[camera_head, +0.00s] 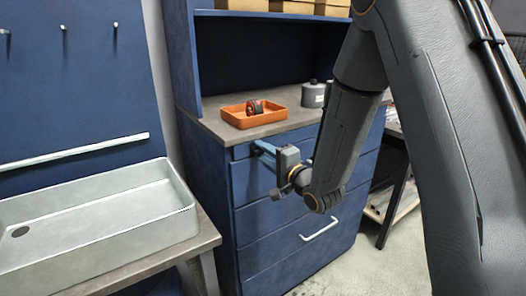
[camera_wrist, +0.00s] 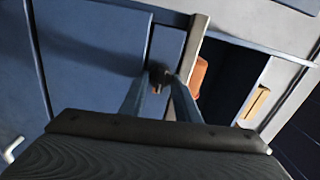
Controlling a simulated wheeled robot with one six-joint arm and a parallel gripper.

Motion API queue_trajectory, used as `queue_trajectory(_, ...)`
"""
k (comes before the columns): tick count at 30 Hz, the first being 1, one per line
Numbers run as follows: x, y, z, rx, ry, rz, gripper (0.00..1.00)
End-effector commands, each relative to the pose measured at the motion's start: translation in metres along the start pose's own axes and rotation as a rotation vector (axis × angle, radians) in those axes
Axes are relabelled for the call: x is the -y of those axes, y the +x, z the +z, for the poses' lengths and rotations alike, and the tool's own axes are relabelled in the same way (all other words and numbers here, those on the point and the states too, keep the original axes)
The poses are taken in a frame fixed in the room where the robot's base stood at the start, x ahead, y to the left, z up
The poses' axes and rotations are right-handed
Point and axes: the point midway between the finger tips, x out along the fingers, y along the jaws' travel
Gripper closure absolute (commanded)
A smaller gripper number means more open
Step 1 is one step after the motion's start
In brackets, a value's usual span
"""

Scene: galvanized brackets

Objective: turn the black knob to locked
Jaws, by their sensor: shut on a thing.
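The black knob (camera_wrist: 157,70) is on the blue front of the cabinet, just below the worktop edge. In the wrist view it shows as a small dark shape between my two fingertips. My gripper (camera_wrist: 160,80) is shut on it, with one finger on each side. In the head view my gripper (camera_head: 260,149) reaches the top drawer front (camera_head: 246,178) from the right, and the knob is hidden there. Whether the knob points to locked cannot be read.
An orange tray (camera_head: 228,111) with a red and black item (camera_head: 254,107) stands on the worktop (camera_head: 285,98) above the gripper. A grey canister (camera_head: 313,95) is further right. A white handle (camera_head: 320,230) sticks out lower down. A metal sink (camera_head: 95,228) is at left.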

Motion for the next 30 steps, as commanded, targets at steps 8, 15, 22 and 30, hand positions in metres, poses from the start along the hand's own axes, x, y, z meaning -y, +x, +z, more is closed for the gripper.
queue_trajectory(8,0.0002,-0.0001,-0.0011,-0.002,0.073,0.0,0.93)
queue_trajectory(15,-0.0001,0.0,-0.001,-0.002,0.083,0.0,0.93)
queue_trajectory(22,-0.0001,0.0,-0.001,-0.002,0.083,0.0,0.93)
queue_trajectory(30,-0.0003,0.0,-0.0005,-0.001,0.082,0.0,0.53)
